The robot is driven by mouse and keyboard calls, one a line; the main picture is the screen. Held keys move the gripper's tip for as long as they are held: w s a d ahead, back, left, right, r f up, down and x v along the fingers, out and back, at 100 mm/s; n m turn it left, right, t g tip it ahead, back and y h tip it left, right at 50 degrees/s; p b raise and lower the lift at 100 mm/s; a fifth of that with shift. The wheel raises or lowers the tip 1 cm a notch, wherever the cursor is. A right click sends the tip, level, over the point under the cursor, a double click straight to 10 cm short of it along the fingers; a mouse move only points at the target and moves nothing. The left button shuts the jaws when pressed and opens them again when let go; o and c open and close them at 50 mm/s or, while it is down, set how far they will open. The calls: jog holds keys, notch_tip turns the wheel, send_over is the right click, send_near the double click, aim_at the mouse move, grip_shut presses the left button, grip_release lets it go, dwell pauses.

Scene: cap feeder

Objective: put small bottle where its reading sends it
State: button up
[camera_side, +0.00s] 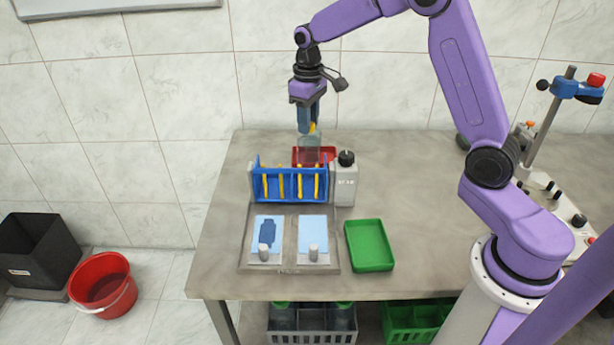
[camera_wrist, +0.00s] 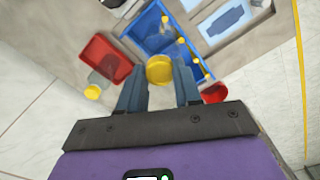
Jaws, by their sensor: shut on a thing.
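My gripper (camera_side: 308,129) is shut at the yellow cap of a small bottle, high behind the blue rack. In the wrist view the cap (camera_wrist: 160,69) sits between my fingertips; the body under it is not clear there. In the side view a clear bottle body (camera_side: 310,142) shows just below the fingertips, in front of or over the red tray (camera_side: 329,152). The wrist view shows the red tray (camera_wrist: 97,48) left of my gripper, with a clear, yellow-capped bottle (camera_wrist: 102,74) at it. A green tray (camera_side: 370,245) lies empty at front right.
A blue rack (camera_side: 290,186) with yellow bars stands below my gripper. A grey block with a black knob (camera_side: 346,184) adjoins it. In front lies a panel with two pale blue pads (camera_side: 314,235); the left has a dark bottle outline.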

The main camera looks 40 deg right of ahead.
jog(key=shift+r, duration=3.5)
